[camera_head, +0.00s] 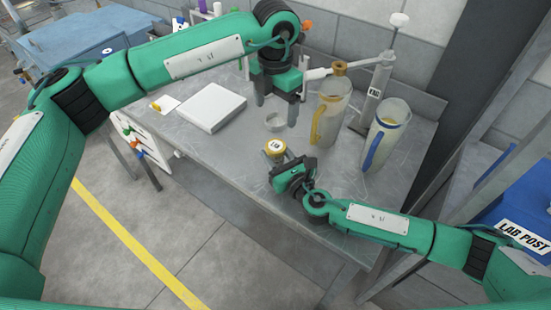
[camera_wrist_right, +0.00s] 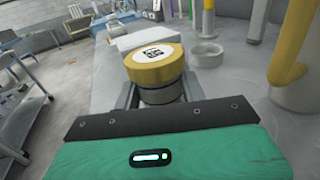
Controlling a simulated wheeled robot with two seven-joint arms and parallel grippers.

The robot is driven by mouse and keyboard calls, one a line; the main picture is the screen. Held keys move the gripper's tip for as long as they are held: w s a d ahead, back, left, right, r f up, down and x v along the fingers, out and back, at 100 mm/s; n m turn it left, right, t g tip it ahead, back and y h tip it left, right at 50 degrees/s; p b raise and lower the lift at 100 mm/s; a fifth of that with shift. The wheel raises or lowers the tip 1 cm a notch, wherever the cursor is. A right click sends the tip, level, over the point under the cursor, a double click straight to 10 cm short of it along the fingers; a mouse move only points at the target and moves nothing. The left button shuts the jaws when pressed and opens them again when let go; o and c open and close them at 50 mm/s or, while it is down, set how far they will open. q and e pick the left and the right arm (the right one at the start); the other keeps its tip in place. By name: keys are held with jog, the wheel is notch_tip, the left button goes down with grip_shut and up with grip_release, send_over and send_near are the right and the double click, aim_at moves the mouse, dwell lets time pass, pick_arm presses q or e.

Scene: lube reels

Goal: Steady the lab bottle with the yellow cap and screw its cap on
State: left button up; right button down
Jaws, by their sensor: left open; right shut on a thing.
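The lab bottle's yellow cap (camera_head: 275,146) with a white label shows near the table's front edge. In the right wrist view the yellow cap (camera_wrist_right: 154,64) sits on top of the grey bottle (camera_wrist_right: 160,93); whether it is screwed tight cannot be told. My right gripper (camera_head: 283,163) is shut on the bottle below the cap, and its fingers show on either side in the wrist view. My left gripper (camera_head: 278,112) is open with its fingers pointing down, above and behind the cap, apart from it. The bottle's lower part is hidden by my right gripper.
A small grey dish (camera_head: 274,123) stands behind the bottle. A yellow-handled jug (camera_head: 331,110), a blue-handled jug (camera_head: 386,134) and a grey pump cylinder (camera_head: 375,92) stand to the right. A white slab (camera_head: 212,107) lies at the left. The table's front right (camera_head: 350,185) is mostly clear.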

jog(key=c, duration=0.7)
grip_release()
jog(key=shift+c, duration=0.2)
jog(key=shift+s, duration=0.1)
jog(key=b+v, duration=0.2)
jog(key=v, duration=1.1)
jog(key=shift+d+f+b, duration=0.1)
jog(key=shift+f+b, duration=0.05)
jog(key=shift+b, duration=0.25)
jog(key=shift+s+d, duration=0.2)
